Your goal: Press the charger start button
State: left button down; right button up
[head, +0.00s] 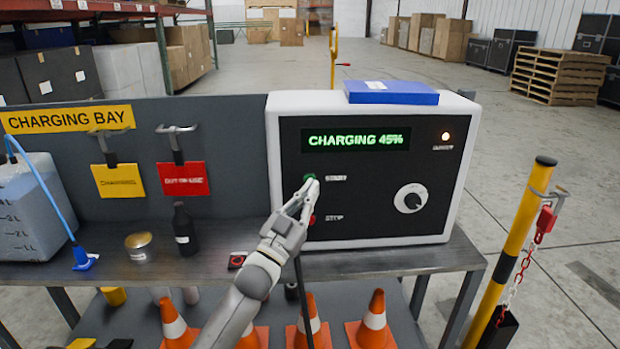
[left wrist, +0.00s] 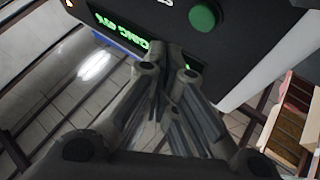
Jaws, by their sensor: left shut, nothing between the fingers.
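The charger (head: 375,228) is a white-edged box with a black front panel, standing on the bench. Its display (head: 356,138) reads "CHARGING 45%" in green. The green start button (head: 309,179) is partly covered by my left gripper (head: 307,189), whose fingertips are right at it. The red stop button (head: 311,220) is just below, partly hidden. In the left wrist view the green start button (left wrist: 204,17) shows beside the fingertips of my left gripper (left wrist: 165,62). The fingers are shut and empty. I cannot tell whether they touch the button. My right gripper is not in view.
A dial (head: 410,198) and lit lamp (head: 446,136) are on the panel. A blue box (head: 391,92) lies on top. Bottle (head: 184,229), tin (head: 138,246) and jug (head: 30,212) stand left on the bench. Cones (head: 374,322) sit below; a yellow-black post (head: 520,240) stands right.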

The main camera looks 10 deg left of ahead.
pick_arm(q)
jog(key=shift+s+d+p, duration=0.25)
jog(key=shift+s+p, duration=0.3)
jog(key=shift+s, duration=0.45)
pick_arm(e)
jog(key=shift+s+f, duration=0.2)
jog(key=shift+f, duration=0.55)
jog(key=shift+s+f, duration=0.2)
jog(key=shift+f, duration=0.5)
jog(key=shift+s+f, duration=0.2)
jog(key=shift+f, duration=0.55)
